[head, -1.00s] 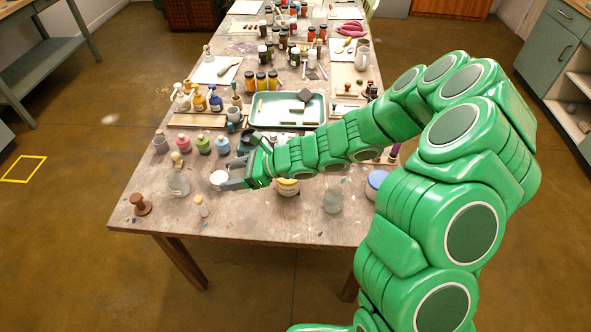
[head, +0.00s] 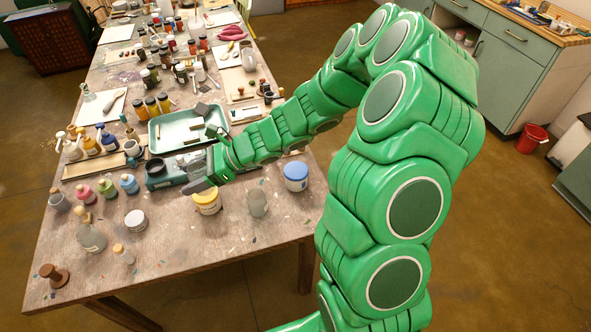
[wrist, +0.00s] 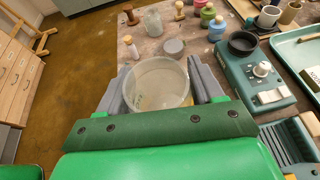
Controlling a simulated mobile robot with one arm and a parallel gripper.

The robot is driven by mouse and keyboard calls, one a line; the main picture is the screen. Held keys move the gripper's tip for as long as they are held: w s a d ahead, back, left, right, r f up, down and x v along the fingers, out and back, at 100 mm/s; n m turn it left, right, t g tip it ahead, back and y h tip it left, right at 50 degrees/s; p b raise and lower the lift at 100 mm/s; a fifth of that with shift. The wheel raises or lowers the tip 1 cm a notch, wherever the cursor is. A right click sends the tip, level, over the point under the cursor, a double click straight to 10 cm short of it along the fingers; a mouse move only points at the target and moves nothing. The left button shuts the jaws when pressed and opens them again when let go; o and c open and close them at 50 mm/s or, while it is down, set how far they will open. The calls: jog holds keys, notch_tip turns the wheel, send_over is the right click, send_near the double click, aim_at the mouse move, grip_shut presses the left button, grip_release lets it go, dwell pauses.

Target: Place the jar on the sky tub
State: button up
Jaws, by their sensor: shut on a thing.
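In the wrist view a round, pale, see-through jar (wrist: 157,80) sits between the two grey fingers of my gripper (wrist: 160,88), which is shut on it. Yellow shows through its near side. In the head view my gripper (head: 196,187) is over the near part of the table, just above and left of a yellow-lidded tub (head: 208,203); the held jar is hard to make out there. The sky tub (head: 296,177), white with a blue lid, stands on the table to the right of my gripper. Nothing is seen on its lid.
A clear glass (head: 258,204) stands between the yellow-lidded and blue-lidded tubs. A grey-lidded pot (head: 135,220) stands to the left. A teal hotplate device (wrist: 258,75) is close beside my gripper, and a green tray (head: 185,130) lies behind. Bare table lies in front of the tubs.

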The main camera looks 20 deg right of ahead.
jog(key=s+d+r+m+t, duration=0.1)
jog(key=s+d+r, duration=0.15)
jog(key=d, duration=0.65)
jog(key=s+d+r+m+t+h, duration=0.1)
jog(key=s+d, duration=0.2)
jog(key=d, duration=0.5)
jog(key=s+d+r+m+t, duration=0.1)
jog(key=s+d+r+t, duration=0.15)
jog(key=d, duration=0.65)
send_over(291, 170)
jog(key=shift+g, duration=0.35)
jog(key=f, duration=1)
jog(key=shift+s, duration=0.25)
jog(key=shift+w+f, duration=0.35)
jog(key=shift+f, duration=1.55)
jog(key=o, duration=1.1)
jog(key=shift+f, duration=0.15)
